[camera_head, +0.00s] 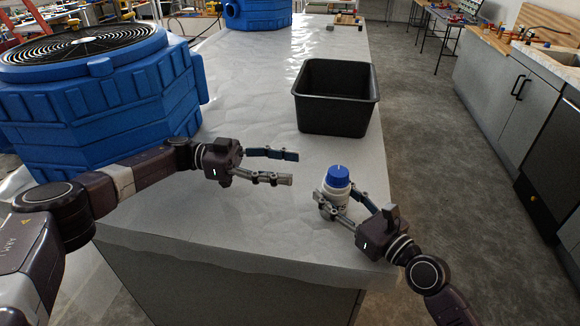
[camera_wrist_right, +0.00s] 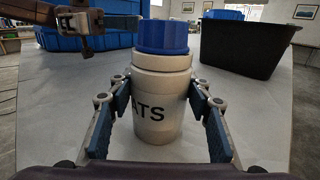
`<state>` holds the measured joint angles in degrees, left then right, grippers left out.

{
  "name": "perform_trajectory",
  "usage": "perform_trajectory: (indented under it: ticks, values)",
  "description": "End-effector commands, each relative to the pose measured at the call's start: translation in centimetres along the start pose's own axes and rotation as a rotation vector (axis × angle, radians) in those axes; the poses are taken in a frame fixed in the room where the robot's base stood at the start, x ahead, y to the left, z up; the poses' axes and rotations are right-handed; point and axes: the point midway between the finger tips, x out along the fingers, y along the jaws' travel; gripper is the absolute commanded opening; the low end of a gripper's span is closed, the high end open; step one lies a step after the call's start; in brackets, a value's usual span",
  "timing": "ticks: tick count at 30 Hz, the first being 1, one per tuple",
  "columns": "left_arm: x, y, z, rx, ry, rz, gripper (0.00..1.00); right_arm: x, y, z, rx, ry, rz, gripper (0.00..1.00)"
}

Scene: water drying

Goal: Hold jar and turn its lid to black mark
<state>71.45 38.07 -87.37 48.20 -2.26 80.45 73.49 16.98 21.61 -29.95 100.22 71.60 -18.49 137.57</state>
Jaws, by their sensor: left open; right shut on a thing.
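The jar is white with black lettering ending in "ATS" in the right wrist view (camera_wrist_right: 157,95). It stands upright near the table's front right corner in the head view (camera_head: 334,196). Its blue lid (camera_head: 337,177) is on top, with a short white line on it; the lid also shows in the right wrist view (camera_wrist_right: 162,37). I cannot make out a black mark apart from the lettering. My right gripper (camera_head: 345,198) is shut on the jar body, a finger on each side. My left gripper (camera_head: 294,168) is open and empty, left of the lid and apart from it.
A black bin (camera_head: 337,118) stands on the white-covered table (camera_head: 255,125) behind the jar. A big blue tank with a fan on top (camera_head: 100,105) is at the left, and another blue container (camera_head: 255,15) is at the back. The table's right edge is close to the jar.

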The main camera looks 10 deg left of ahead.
Motion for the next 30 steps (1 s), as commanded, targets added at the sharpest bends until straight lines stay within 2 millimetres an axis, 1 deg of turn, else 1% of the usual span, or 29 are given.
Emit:
perform_trajectory:
  ticks: [5, 6, 11, 12, 19, 23, 26, 30]
  values:
    - [0.0, 0.0, 0.0, 0.0, 0.0, 0.0, 0.51, 0.0, -0.1, 0.0, 0.0, 0.0, -0.001, 0.09]
    - [0.0, 0.0, 0.0, 0.0, 0.0, 0.0, 0.51, 0.0, -0.1, 0.0, 0.0, 0.0, -0.001, 0.47]
    - [0.0, 0.0, 0.0, 0.0, 0.0, 0.0, 0.51, 0.0, -0.1, 0.0, 0.0, 0.0, -0.001, 0.64]
    - [0.1, 0.0, 0.0, 0.0, 0.0, 0.0, 0.51, 0.0, -0.1, 0.0, 0.0, 0.0, -0.001, 0.66]
    - [0.1, 0.0, 0.0, 0.0, 0.0, 0.0, 0.51, 0.0, 0.0, 0.0, 0.0, 0.0, -0.001, 0.66]
    - [0.1, 0.0, 0.0, 0.0, 0.0, 0.0, 0.51, -0.7, -0.1, -0.1, 0.0, 0.001, -0.002, 0.66]
    - [0.1, 0.0, 0.0, 0.0, 0.0, 0.0, 0.51, -2.2, -0.1, -0.2, 0.001, 0.002, -0.002, 0.66]
    - [0.1, 0.0, 0.0, 0.0, 0.0, 0.0, 0.51, -5.2, -0.1, -0.2, 0.0, 0.005, -0.002, 0.66]
